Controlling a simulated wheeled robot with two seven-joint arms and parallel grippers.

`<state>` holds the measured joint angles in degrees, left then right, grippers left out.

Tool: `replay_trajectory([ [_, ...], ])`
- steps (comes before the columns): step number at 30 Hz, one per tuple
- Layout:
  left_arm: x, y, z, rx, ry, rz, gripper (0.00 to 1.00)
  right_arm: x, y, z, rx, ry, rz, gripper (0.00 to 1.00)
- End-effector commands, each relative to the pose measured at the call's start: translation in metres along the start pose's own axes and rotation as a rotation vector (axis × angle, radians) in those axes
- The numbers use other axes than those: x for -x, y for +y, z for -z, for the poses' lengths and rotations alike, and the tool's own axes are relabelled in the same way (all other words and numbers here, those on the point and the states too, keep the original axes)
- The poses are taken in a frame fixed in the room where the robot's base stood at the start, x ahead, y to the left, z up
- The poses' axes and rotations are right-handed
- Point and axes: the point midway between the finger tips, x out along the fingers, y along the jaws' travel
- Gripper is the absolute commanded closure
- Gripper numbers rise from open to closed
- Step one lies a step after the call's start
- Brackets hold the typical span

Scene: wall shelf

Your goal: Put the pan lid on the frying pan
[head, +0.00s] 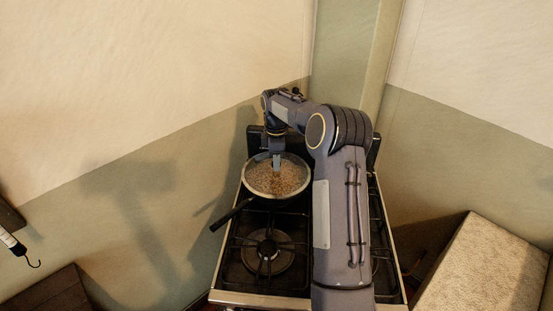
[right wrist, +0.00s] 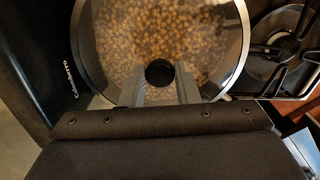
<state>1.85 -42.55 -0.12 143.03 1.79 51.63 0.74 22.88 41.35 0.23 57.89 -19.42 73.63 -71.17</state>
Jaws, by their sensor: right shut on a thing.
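The frying pan (head: 232,214) stands on the rear left of the stove, its black handle pointing toward the front left. Brown, bean-like contents fill it. The pan lid (right wrist: 110,65) is clear glass with a rim and a black knob (right wrist: 159,72), and lies over the pan in the right wrist view; the contents show through it. My right gripper (head: 277,164) points down over the pan's middle. Its fingers are shut on the lid's knob. Whether the lid's rim touches the pan or hovers just above it, I cannot tell. My left gripper is not in view.
The stove (head: 262,300) stands in a corner between two walls. Its front left burner (head: 268,251) is empty. My right arm hides much of the stove's right side. A pale box-like block (head: 485,270) stands at the right, and a brown surface (head: 50,293) shows at the lower left.

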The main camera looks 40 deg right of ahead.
Motion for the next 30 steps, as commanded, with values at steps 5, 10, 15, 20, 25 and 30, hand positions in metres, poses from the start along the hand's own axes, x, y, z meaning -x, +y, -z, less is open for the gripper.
replay_trajectory([
  [5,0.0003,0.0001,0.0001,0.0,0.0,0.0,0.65,-0.0004,0.0002,-0.0001,-0.001,0.001,-0.001,1.0],
  [10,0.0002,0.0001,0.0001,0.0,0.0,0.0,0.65,-0.0004,0.0002,-0.0001,-0.001,0.0,-0.001,1.0],
  [15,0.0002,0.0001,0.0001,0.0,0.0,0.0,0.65,-0.0005,0.0002,-0.0001,0.0,0.0,-0.001,0.55],
  [20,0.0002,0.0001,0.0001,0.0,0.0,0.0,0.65,-0.0008,0.0,-0.0001,0.0,0.0,0.0,0.46],
  [25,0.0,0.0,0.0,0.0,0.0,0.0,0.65,-0.0021,-0.0004,-0.0002,0.0,-0.001,0.002,0.37],
  [30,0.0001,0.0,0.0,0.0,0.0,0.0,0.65,-0.0017,-0.0003,-0.0002,0.0,-0.001,0.001,0.28],
])
